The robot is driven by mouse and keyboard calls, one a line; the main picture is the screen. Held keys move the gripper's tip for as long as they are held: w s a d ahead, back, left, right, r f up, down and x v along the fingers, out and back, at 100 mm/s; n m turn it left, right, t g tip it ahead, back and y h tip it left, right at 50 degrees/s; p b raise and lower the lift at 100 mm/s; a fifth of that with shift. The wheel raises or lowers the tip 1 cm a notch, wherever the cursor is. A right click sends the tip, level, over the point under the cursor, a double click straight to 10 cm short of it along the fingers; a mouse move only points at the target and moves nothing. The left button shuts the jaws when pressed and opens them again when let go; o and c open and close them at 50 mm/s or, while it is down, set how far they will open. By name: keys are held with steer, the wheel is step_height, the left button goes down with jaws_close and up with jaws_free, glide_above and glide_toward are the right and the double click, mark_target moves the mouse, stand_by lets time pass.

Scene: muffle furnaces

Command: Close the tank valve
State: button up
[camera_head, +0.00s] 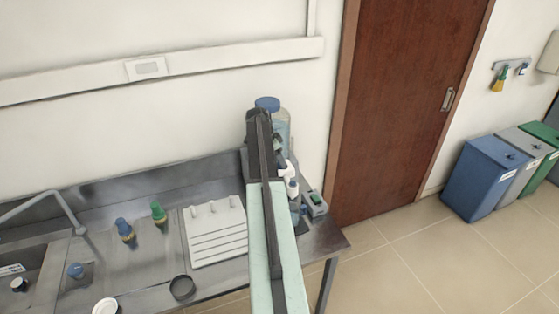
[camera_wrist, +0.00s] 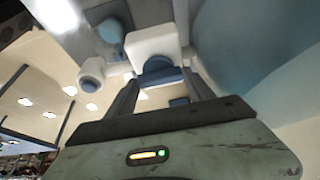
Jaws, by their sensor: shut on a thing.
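The tank (camera_head: 281,122) is a pale see-through container with a blue cap, standing at the right end of the steel counter against the wall. My arm hides much of its front and its valve in the head view. In the wrist view, the tank's curved bluish wall (camera_wrist: 250,40) fills the upper right. A blue piece that looks like the tank valve's handle (camera_wrist: 158,76) lies between my gripper's fingers (camera_wrist: 162,84), in front of a white block. My gripper is shut on this piece. Whether the valve is open or shut, I cannot tell.
A white spray bottle (camera_head: 289,170) and a small grey device (camera_head: 315,204) stand close by the tank. A white rack (camera_head: 215,230), blue and green bottles, and a sink (camera_head: 30,270) are further left. The floor before the wooden door (camera_head: 405,100) is clear.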

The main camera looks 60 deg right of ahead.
steer(key=n, duration=0.2)
steer(key=n+t, duration=0.1)
steer(key=n, duration=0.1)
steer(key=shift+s+n+t+h, duration=0.15)
steer(key=shift+n+t+h, duration=0.15)
steer(key=shift+n+h, duration=0.1)
steer(key=n+t, duration=0.1)
steer(key=n, duration=0.3)
steer(key=shift+s+r+n+t, duration=0.1)
steer(key=shift+n+t, duration=0.2)
steer(key=shift+t, duration=0.1)
steer(key=n+t, duration=0.1)
steer(key=n, duration=0.1)
steer(key=n+t, duration=0.1)
steer(key=n, duration=0.2)
steer(key=shift+s+d+y, duration=0.1)
steer(key=shift+y, duration=0.3)
steer(key=shift+n+t+y, duration=0.4)
steer(key=shift+n, duration=1.3)
steer(key=o, duration=1.1)
